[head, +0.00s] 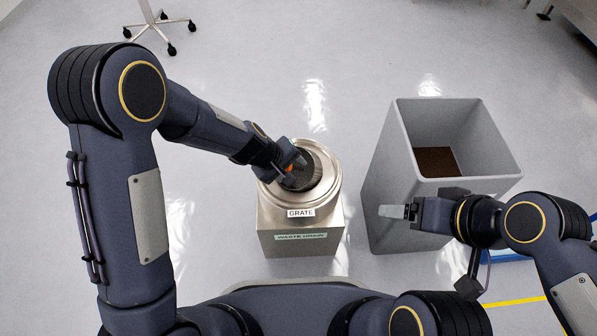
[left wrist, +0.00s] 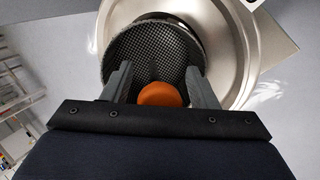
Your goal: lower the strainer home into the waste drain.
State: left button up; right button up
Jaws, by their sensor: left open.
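The waste drain (head: 324,196) is a metal box with a round steel rim, labelled GRATE and WASTE DRAIN. The strainer (left wrist: 150,45), a dark mesh basket with an orange knob (left wrist: 160,95), is at the drain mouth. In the left wrist view it sits off-centre in the steel ring (left wrist: 238,50), toward the left; I cannot tell how deep it sits. My left gripper (head: 294,168) is over the drain, its fingers open on either side of the knob, with gaps visible. My right gripper (head: 393,212) is in front of the grey bin, away from the drain; its jaws are unclear.
A tall grey open bin (head: 378,185) with a brown patch inside stands right of the drain. A wheeled stand (head: 155,22) is at the back left. A yellow floor line (head: 513,301) and a blue edge lie at the right. The floor behind the drain is clear.

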pick_arm(q)
jog(key=shift+d, duration=0.1)
jog(key=shift+c, duration=0.4)
grip_shut()
